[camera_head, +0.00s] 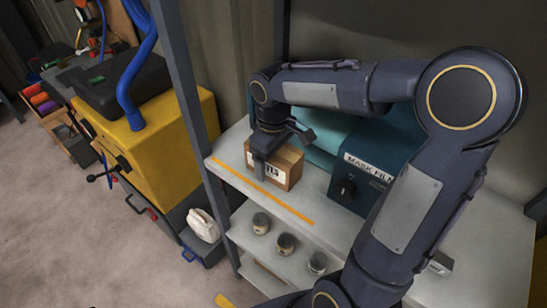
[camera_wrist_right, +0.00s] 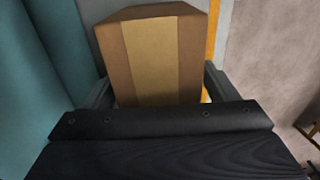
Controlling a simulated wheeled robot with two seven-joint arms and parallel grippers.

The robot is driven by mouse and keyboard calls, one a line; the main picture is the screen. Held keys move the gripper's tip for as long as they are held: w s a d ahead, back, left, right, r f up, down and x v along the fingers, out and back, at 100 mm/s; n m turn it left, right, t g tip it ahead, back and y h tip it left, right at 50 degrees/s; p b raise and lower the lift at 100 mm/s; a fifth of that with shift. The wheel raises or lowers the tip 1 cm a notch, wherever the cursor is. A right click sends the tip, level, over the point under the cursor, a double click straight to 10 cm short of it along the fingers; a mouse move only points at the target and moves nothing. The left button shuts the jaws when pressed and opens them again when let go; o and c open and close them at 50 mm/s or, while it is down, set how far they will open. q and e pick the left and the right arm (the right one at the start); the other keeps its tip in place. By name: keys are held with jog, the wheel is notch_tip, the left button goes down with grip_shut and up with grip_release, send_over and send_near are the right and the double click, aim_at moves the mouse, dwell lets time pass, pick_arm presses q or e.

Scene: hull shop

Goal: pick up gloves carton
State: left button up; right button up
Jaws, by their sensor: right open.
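The gloves carton (camera_head: 289,168) is a small brown cardboard box on the upper white shelf; its white label is partly hidden by a finger. My right gripper (camera_head: 282,148) is over the carton from above, open, with one finger in front of the label face and the other at the far side. In the right wrist view the carton (camera_wrist_right: 155,55), with a tan tape strip, lies between the two spread fingers of the right gripper (camera_wrist_right: 158,85). I cannot tell whether the fingers touch it. My left gripper is not in view.
A teal mask film box (camera_head: 345,185) stands right of the carton, with a light teal roll (camera_head: 330,140) behind. Several small jars (camera_head: 285,243) are on the shelf below. A grey rack post (camera_head: 180,75) rises at left, beside a yellow machine (camera_head: 160,140).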

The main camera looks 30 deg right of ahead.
jog(key=shift+f, duration=0.1)
jog(key=shift+c, duration=0.3)
jog(key=c, duration=1.1)
jog(key=shift+c, duration=0.2)
